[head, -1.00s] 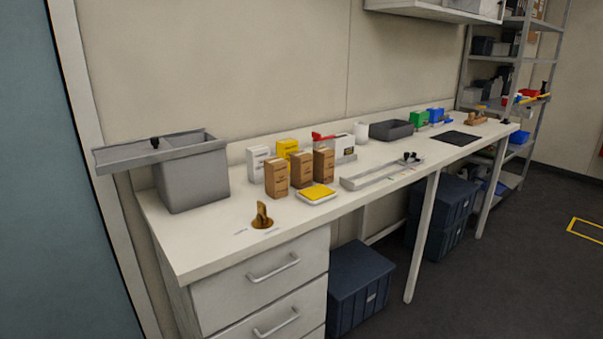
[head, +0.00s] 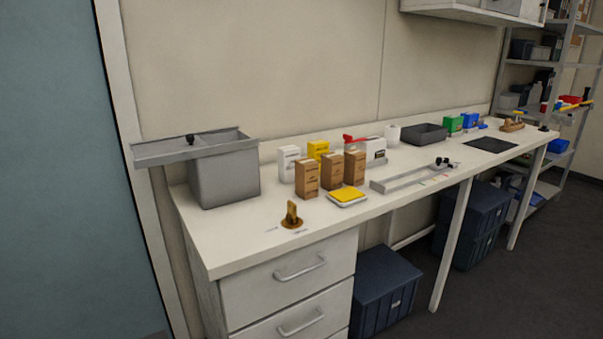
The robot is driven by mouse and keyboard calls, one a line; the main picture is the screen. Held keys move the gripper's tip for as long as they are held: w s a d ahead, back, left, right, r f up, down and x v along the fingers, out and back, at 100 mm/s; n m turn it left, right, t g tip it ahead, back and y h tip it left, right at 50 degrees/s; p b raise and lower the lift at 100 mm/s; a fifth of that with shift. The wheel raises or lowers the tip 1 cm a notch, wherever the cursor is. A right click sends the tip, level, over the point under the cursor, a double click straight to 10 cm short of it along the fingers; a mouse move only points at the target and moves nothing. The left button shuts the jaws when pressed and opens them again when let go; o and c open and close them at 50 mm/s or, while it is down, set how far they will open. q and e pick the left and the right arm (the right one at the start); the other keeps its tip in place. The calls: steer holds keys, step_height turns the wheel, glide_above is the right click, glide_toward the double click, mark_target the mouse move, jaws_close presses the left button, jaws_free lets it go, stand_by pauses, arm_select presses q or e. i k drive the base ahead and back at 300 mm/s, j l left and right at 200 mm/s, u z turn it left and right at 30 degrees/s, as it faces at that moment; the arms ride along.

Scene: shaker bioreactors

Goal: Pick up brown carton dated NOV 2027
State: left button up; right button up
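Three brown cartons stand upright close together on the white bench in the head view: a left one (head: 307,179), a middle one (head: 331,171) and a right one (head: 354,167). Their labels are too small to read, so I cannot tell which is dated NOV 2027. A white carton (head: 288,163) and a yellow carton (head: 318,149) stand just behind them. Neither of my grippers is in view.
A grey bin (head: 223,178) stands left on the bench (head: 235,235). A yellow-topped white dish (head: 347,196), a brown stand (head: 291,216) and a long metal tray (head: 405,180) lie in front of or beside the cartons. Drawers (head: 290,285) and dark blue crates (head: 385,285) are below.

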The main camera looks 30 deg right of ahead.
mark_target(332, 170)
steer(key=l+u, duration=0.15)
steer(key=u, duration=0.25)
steer(key=l+u, duration=0.2)
steer(key=u, duration=0.15)
steer(key=l+u, duration=0.15)
steer(key=u, duration=0.25)
steer(key=k+l+u, duration=0.45)
steer(key=l+u, duration=0.15)
steer(key=l, duration=0.15)
steer(key=k+l+u, duration=0.3)
steer(key=k+l, duration=0.25)
steer(key=l, duration=0.15)
steer(key=k+l, duration=0.65)
steer(key=u, duration=0.05)
